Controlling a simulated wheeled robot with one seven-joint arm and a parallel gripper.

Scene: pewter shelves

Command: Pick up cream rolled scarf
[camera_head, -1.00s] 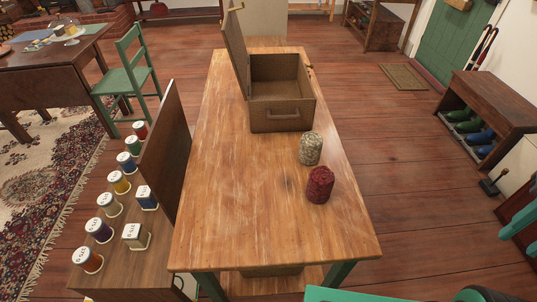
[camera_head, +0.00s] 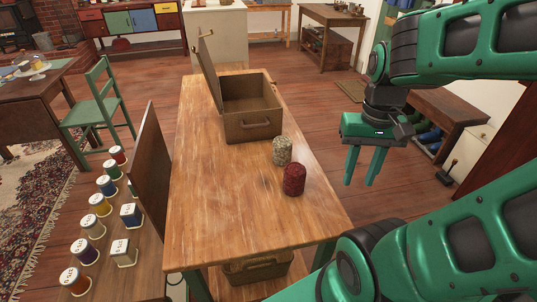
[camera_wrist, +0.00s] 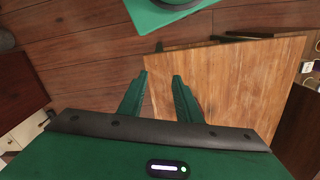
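The cream rolled scarf (camera_head: 282,150) stands upright on the right side of the wooden table (camera_head: 220,200), in front of the open case. A dark red rolled scarf (camera_head: 294,180) stands just in front of it, close by. My gripper (camera_head: 359,183) is open and empty, fingers pointing down, to the right of the table in the head view. In the wrist view my gripper (camera_wrist: 160,75) shows its two fingers apart with nothing between them.
An open brown case (camera_head: 252,123) with its lid raised sits on the table's far part. A side board with several thread spools (camera_head: 101,205) is at the left. A green chair (camera_head: 98,105) is further back. The table's front and left are clear.

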